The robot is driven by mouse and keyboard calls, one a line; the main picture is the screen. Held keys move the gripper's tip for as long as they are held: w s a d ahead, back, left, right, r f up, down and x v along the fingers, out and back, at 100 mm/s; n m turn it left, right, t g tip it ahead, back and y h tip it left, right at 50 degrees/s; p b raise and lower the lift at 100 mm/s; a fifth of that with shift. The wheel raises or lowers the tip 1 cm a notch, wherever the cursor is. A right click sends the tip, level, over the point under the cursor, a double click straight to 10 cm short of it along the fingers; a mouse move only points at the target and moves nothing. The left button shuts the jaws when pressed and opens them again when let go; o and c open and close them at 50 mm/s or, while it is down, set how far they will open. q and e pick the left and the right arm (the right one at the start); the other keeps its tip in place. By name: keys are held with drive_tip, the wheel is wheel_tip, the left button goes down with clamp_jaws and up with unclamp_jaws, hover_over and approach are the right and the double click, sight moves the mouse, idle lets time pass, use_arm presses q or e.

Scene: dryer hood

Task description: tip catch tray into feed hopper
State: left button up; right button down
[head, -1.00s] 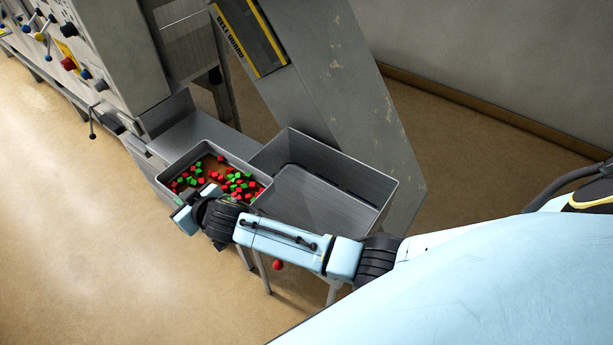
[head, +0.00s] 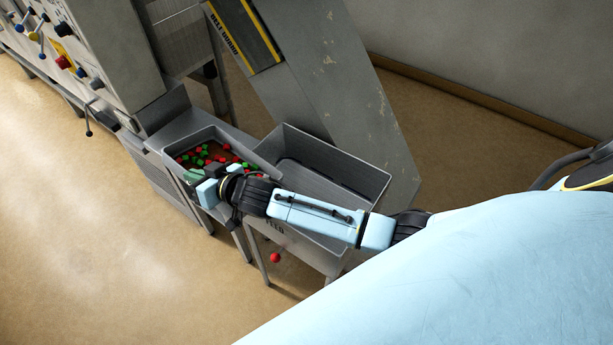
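The catch tray (head: 221,134) is a grey metal tray holding small red and green cubes over a brown bottom. It sits on a metal stand beside the machine. The feed hopper (head: 352,178) is a larger, deeper grey open box directly to its right, and I see no cubes in its visible part. My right gripper (head: 197,175) is at the tray's near side, overlapping its near rim and hiding part of the cubes. Its fingers are small and partly hidden, so I cannot tell whether they grip the rim. My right forearm crosses in front of the hopper. My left gripper is out of view.
A sloping grey belt guard (head: 335,95) rises behind the hopper. A machine panel (head: 108,55) with coloured knobs and levers stands at upper left. A red ball knob (head: 275,257) shows below the hopper by the stand legs. The floor at lower left is clear.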

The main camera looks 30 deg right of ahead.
drive_tip(key=s+d+r+m+t+y+b, duration=0.1)
drive_tip(key=d+r+m+t+y+b, duration=0.1)
drive_tip(key=d+r+m, duration=0.2)
drive_tip(key=shift+d+r+t+y, duration=0.35)
drive_tip(key=shift+d+r, duration=1.4)
drive_tip(key=shift+d, duration=1.15)
drive_tip(key=shift+s, duration=0.15)
drive_tip(key=shift+d+r+m+b, duration=0.3)
drive_tip(key=shift+d+r+m, duration=0.1)
drive_tip(key=shift+d, duration=0.05)
drive_tip(key=shift+d+r+t, duration=0.25)
drive_tip(key=shift+d+r, duration=0.05)
drive_tip(key=shift+d, duration=0.15)
drive_tip(key=shift+s, duration=0.1)
